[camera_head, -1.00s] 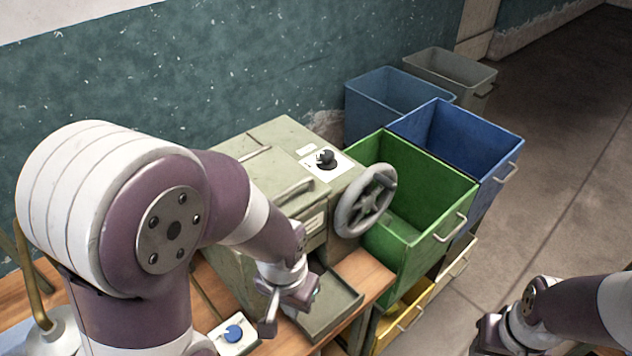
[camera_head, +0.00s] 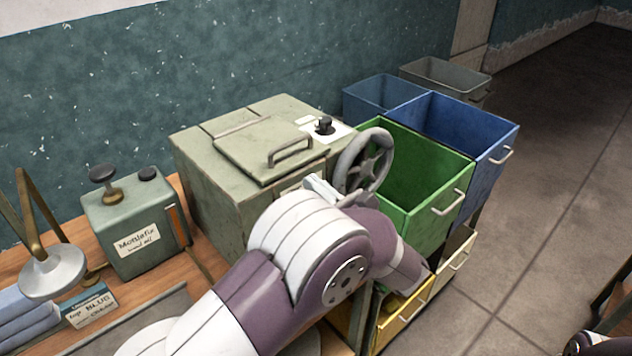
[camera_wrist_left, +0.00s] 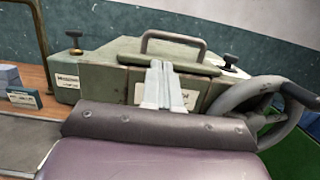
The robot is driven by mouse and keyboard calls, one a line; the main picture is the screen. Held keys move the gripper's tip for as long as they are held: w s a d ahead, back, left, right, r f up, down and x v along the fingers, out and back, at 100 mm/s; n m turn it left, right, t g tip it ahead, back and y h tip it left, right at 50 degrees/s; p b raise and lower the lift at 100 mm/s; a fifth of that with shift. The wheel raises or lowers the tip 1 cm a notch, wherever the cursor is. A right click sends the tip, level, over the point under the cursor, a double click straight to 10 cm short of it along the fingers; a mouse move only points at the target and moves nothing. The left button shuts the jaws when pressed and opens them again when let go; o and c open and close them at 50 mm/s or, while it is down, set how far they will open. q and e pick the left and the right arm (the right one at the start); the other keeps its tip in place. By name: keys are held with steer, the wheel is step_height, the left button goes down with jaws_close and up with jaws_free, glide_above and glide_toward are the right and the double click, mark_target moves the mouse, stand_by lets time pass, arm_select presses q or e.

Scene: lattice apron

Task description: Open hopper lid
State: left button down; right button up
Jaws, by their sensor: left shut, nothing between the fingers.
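The hopper lid (camera_head: 258,148) is a flat green panel with a bar handle (camera_head: 291,150) on top of the green machine (camera_head: 205,180). The lid lies closed. The handle also shows in the left wrist view (camera_wrist_left: 174,42). My left gripper (camera_head: 318,186) is at the machine's front, just below the handle and left of the handwheel. In the left wrist view its pale fingers (camera_wrist_left: 161,72) are together and empty, pointing at the lid's front edge below the handle. Whether they touch the edge I cannot tell. My right gripper is not clearly visible; only a dark bit of that arm shows at the bottom right.
A grey handwheel (camera_head: 364,160) stands close to the right of my left gripper. A black knob (camera_head: 324,125) is on the machine's top. Green (camera_head: 425,165) and blue (camera_head: 465,130) bins stand to the right. A small green box (camera_head: 135,225) stands on the bench at left.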

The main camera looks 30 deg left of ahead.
mark_target(292, 163)
arm_select(q)
steer(key=p+x, duration=0.2)
steer(key=x, duration=0.4)
steer(key=shift+a+r, duration=0.1)
steer(key=shift+r, duration=0.1)
steer(key=shift+w+a, duration=0.2)
steer(key=shift+a, duration=0.3)
steer(key=shift+w, duration=0.1)
